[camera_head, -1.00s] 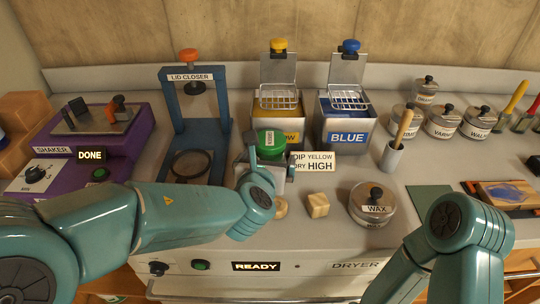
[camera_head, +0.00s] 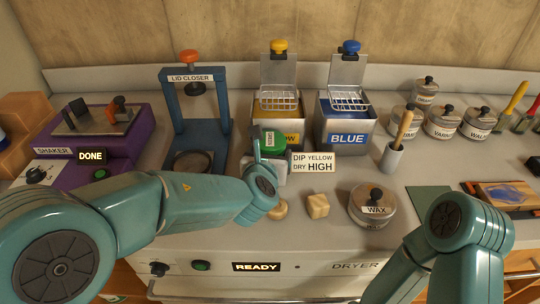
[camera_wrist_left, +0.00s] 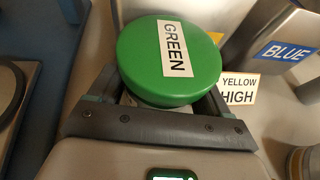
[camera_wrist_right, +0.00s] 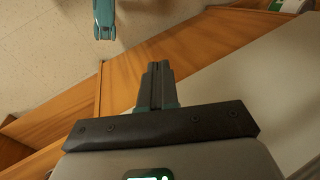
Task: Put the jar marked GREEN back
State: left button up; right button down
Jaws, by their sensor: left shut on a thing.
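The jar marked GREEN, with a round green lid (camera_head: 270,141) and a white label, is at the counter's middle, in front of the yellow dip tank (camera_head: 279,107). In the left wrist view the lid (camera_wrist_left: 168,62) fills the space between the fingers of my left gripper (camera_wrist_left: 160,100), which is shut on the jar. The fingers hide most of the jar's body; I cannot tell whether its base touches the counter. My right gripper (camera_wrist_right: 157,85) is empty, its fingers together, pointing toward the floor and wooden cabinet front.
A sign reading DIP YELLOW, DRY HIGH (camera_head: 314,162) stands right of the jar. The lid closer (camera_head: 196,128) and shaker (camera_head: 98,131), showing DONE, stand left. The blue tank (camera_head: 347,138), WAX tin (camera_head: 372,206) and a wooden cube (camera_head: 318,205) are to the right.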

pick_arm(q)
notch_tip(320, 180, up, 20)
jog(key=p, duration=0.8)
